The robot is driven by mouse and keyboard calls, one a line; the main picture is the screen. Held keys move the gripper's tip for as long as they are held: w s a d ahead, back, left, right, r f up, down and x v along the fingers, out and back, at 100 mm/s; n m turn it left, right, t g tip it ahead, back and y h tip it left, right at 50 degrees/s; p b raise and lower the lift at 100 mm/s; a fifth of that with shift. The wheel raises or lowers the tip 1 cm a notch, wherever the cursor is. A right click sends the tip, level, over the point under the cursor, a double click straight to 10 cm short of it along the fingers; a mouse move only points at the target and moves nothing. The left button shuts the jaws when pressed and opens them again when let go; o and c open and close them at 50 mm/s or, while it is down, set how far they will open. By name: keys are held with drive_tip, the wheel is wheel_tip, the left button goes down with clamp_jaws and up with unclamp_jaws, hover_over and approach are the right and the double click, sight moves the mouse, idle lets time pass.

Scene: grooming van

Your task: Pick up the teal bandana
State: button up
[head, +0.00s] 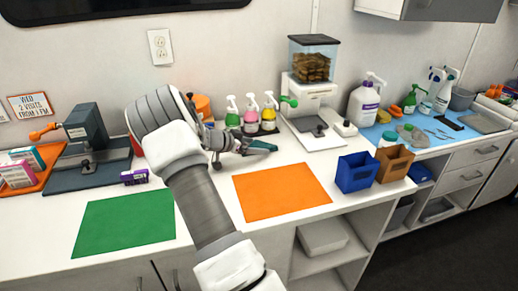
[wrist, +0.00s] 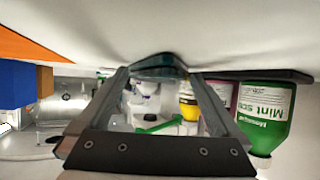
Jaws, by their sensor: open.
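The teal bandana (head: 261,146) lies as a small, low, folded shape on the white counter, behind the orange mat and in front of the pump bottles. In the wrist view the bandana (wrist: 160,61) shows as a dark teal shape just beyond and between the fingertips. My gripper (head: 241,144) is low over the counter at the bandana's left end, reaching in from the left. In the wrist view my gripper (wrist: 158,75) has its two fingers spread, with nothing held. I cannot tell whether the fingers touch the bandana. Part of it may be hidden by the gripper.
Several pump bottles (head: 250,117) stand in a dark tray close behind. A treat dispenser (head: 314,95) is to the right. The orange mat (head: 282,191) and green mat (head: 125,222) are bare. Blue (head: 356,172) and brown (head: 394,164) bins stand at the front right.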

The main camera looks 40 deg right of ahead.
drive_tip(key=c, duration=1.1)
drive_tip(key=shift+c, duration=0.2)
drive_tip(key=shift+s+a+r, duration=0.15)
drive_tip(key=shift+s+r, duration=0.05)
drive_tip(key=shift+r, duration=0.25)
wheel_tip(320, 180, up, 7)
drive_tip(key=shift+f, duration=0.15)
drive_tip(key=s+a+b, duration=0.1)
drive_tip(key=s+a, duration=0.2)
drive_tip(key=s, duration=0.2)
drive_tip(key=s+a+b, duration=0.1)
drive_tip(key=s+a, duration=0.2)
drive_tip(key=s, duration=0.3)
drive_tip(key=s+a+b, duration=0.1)
drive_tip(key=s+a, duration=0.2)
drive_tip(key=s, duration=0.3)
drive_tip(key=shift+s+a+f, duration=0.1)
drive_tip(key=shift+a+f, duration=0.1)
drive_tip(key=shift+f, duration=0.1)
